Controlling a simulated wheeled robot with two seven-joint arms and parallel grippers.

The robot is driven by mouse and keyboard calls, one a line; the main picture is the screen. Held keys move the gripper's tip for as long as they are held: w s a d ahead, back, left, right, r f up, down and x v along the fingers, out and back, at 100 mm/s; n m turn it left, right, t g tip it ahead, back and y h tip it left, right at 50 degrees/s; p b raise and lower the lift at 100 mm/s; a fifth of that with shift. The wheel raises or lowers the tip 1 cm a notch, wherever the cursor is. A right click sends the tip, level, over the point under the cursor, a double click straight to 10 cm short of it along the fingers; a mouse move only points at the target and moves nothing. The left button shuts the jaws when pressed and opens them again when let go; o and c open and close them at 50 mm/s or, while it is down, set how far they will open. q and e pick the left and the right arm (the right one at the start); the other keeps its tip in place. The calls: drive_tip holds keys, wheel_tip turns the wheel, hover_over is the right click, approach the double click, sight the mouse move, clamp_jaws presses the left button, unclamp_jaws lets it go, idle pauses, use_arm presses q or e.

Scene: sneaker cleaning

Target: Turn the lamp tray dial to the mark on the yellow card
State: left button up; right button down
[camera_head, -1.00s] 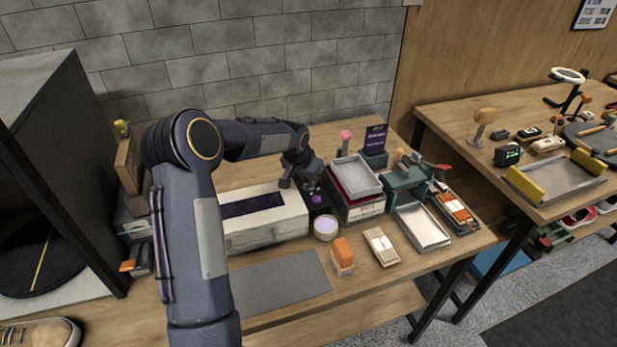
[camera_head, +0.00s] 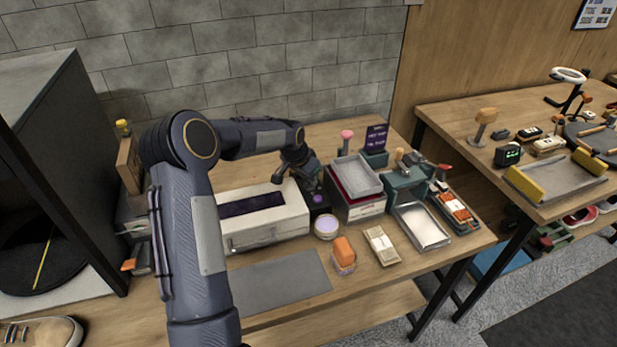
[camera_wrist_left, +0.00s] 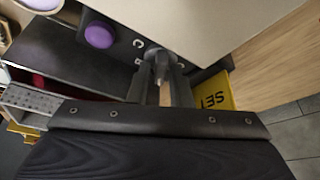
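The lamp tray is a white box (camera_head: 268,232) with a dark purple window, in the middle of the bench. A dark control panel with a round purple button (camera_wrist_left: 99,35) stands against its right side. In the left wrist view the grey dial (camera_wrist_left: 161,66) sits on this panel, with white letters C and probably B beside it. My left gripper (camera_wrist_left: 161,78) reaches down over the panel, its fingertips on either side of the dial and seemingly closed on it. The yellow card (camera_wrist_left: 216,94) lies right of the fingers. It reads SET upside down; its lower part is hidden. My right gripper is out of view.
Right of the panel stand a box with a grey tray (camera_head: 357,174) and a pink-topped stick (camera_head: 346,136). A lilac round pot (camera_head: 326,226), an orange-topped block (camera_head: 343,250) and a grey mat (camera_head: 275,283) lie in front. A dark cabinet stands left.

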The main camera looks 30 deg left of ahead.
sight(302, 193)
use_arm(q)
drive_tip(key=shift+o, duration=1.3)
drive_tip(key=b+v, duration=0.1)
drive_tip(key=v, duration=0.6)
drive_tip(key=shift+r, duration=0.35)
drive_tip(key=shift+s, duration=0.15)
